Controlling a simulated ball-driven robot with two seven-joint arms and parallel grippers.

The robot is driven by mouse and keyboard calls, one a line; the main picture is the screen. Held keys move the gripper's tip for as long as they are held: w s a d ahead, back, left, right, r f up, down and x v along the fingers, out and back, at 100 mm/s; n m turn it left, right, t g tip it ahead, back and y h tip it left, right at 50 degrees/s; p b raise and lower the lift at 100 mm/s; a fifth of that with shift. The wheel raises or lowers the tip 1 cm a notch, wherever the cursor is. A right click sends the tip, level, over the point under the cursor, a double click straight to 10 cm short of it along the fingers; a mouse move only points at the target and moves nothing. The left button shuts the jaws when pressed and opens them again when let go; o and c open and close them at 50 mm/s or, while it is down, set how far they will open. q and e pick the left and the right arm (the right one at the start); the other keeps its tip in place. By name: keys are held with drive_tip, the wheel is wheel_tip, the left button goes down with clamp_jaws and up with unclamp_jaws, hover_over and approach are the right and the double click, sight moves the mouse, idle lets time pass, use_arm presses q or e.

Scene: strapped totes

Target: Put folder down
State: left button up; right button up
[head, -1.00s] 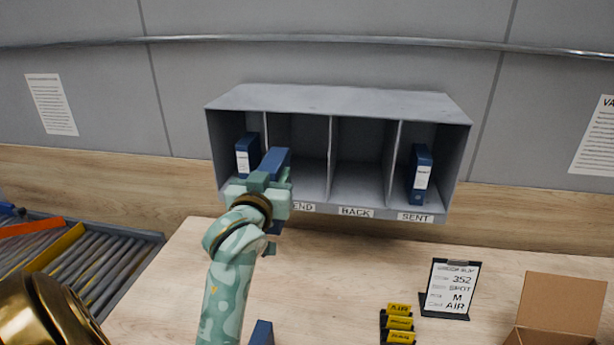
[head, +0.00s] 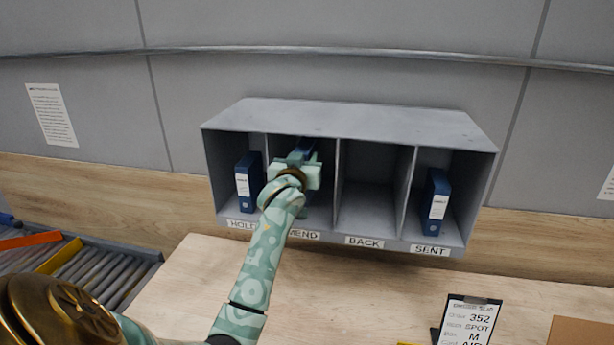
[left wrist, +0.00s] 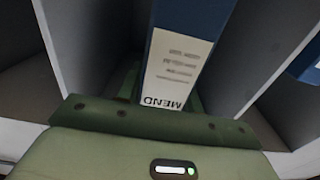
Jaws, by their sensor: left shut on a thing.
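My left gripper (head: 302,160) is shut on a blue folder (head: 305,145), inside the second compartment from the left, labelled MEND. In the head view my gripper hides most of the folder. In the left wrist view the blue folder (left wrist: 190,30) shows close up, with a white label whose word MEND is upside down. The grey four-compartment shelf (head: 360,118) surrounds it. I cannot tell whether the folder touches the compartment floor. My right gripper is not in view.
A blue folder (head: 250,180) stands in the HOLD compartment and another (head: 434,205) in SENT. The BACK compartment is empty. An order card (head: 469,322) stands on the wooden table (head: 340,290). A roller rack (head: 80,275) is at the left.

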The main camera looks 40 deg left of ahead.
use_arm(q)
drive_tip(key=w, duration=0.1)
drive_tip(key=w+a+f, duration=0.1)
drive_tip(key=w+f, duration=0.1)
drive_tip(key=shift+a+f, duration=0.2)
drive_tip(key=shift+a, duration=0.1)
wheel_tip(320, 180, down, 4)
drive_tip(key=shift+f, duration=0.1)
drive_tip(key=shift+w+f, duration=0.15)
drive_tip(key=shift+f, duration=0.2)
drive_tip(key=o, duration=1.1)
